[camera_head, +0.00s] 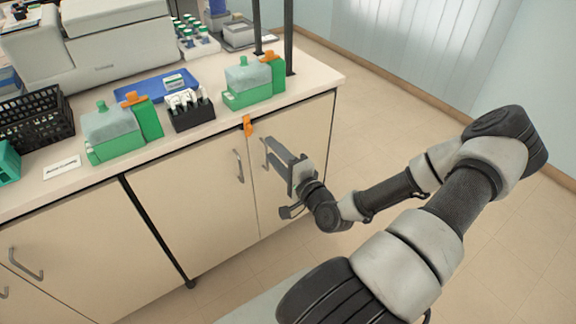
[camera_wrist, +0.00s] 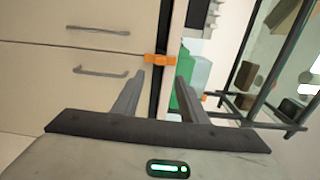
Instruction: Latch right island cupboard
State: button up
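The small orange latch (camera_head: 247,125) sits at the countertop's front edge, above the seam between two cream cupboard doors. It stands roughly upright there. In the wrist view the latch (camera_wrist: 160,59) spans the dark gap between the cupboard front and the counter. The right cupboard door (camera_head: 307,135) looks closed, flush with the left door (camera_head: 185,205). My gripper (camera_head: 269,148) is in front of the right door, below and right of the latch. In the wrist view its two fingers (camera_wrist: 158,78) are spread with nothing between them, and the latch shows just beyond the tips.
Metal handles (camera_head: 238,166) stick out from the doors beside my gripper. On the counter (camera_head: 215,132) near the edge stand green-and-clear bottles (camera_head: 247,82) and a black rack (camera_head: 190,112). The floor (camera_head: 390,130) to the right is clear.

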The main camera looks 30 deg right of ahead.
jog(key=s, duration=0.7)
jog(key=shift+s, duration=0.15)
jog(key=shift+d, duration=0.1)
